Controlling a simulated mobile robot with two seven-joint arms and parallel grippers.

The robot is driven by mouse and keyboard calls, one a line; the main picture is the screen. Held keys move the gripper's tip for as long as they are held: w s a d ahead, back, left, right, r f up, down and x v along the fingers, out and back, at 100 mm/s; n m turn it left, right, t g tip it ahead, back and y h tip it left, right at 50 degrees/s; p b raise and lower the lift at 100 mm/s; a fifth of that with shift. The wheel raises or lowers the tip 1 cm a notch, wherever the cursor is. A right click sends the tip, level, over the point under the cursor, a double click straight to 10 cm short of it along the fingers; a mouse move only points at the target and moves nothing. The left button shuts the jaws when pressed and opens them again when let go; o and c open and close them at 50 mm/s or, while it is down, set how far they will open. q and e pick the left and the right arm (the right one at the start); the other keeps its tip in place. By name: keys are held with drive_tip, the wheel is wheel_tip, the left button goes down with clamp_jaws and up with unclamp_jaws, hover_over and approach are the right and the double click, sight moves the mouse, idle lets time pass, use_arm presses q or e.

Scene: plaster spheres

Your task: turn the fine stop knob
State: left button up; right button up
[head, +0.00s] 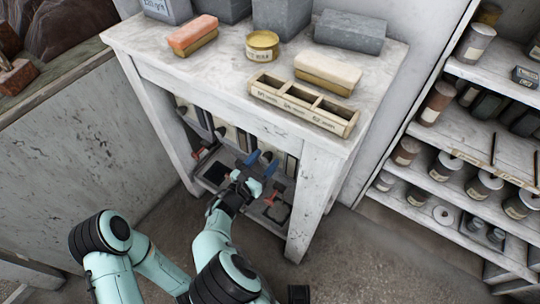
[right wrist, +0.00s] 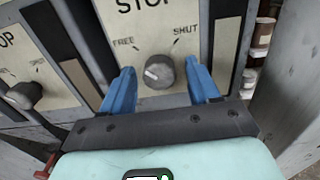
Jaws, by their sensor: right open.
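In the right wrist view a grey round knob (right wrist: 158,72) sits on a cream plate (right wrist: 150,17) marked STOP, with FREE at its upper left and SHUT at its upper right. The word above STOP is cut off, so I cannot read whether it says fine. The knob's pale mark lies on its left side. My right gripper (right wrist: 158,88) is open, with one blue finger on each side of the knob and gaps visible. In the head view my right gripper (head: 260,163) reaches under the bench top, and the knob cannot be made out.
A second knob (right wrist: 25,95) on another STOP plate is at the left of the wrist view. The bench (head: 225,68) overhangs the gripper, and its front leg (head: 308,205) stands to the right. Shelves with jars (head: 470,130) are farther right.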

drive_tip(key=shift+r, duration=0.1)
drive_tip(key=c, duration=1)
drive_tip(key=shift+c, duration=0.2)
